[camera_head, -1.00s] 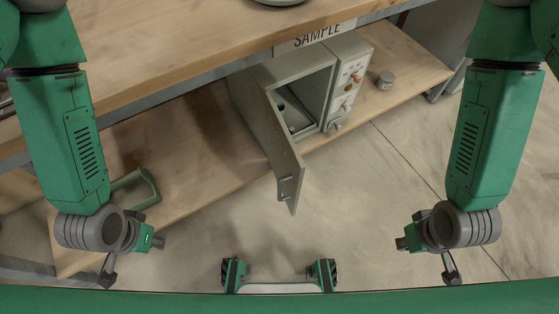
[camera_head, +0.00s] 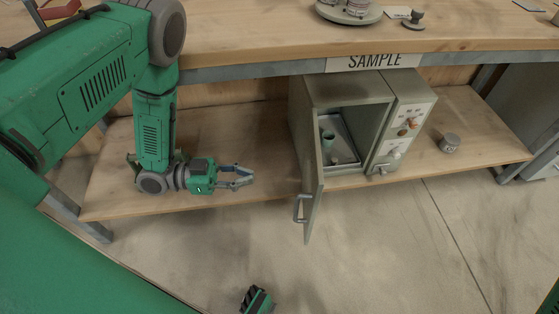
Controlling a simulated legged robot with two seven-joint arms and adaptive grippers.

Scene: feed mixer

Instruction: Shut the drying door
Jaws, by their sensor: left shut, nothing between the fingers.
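The drying oven (camera_head: 345,92) is a grey-green box on the lower shelf, under the SAMPLE label. Its drying door (camera_head: 312,190) stands wide open, hinged on the left side and pointing out past the shelf's front edge. The door has a bar handle (camera_head: 299,208) on its outer face, near the free edge. My right gripper is not in view.
The lower shelf (camera_head: 250,130) has free room left of the oven. The upper worktop (camera_head: 250,45) overhangs the oven and holds a round scale (camera_head: 348,13). The concrete floor (camera_head: 400,245) in front is clear.

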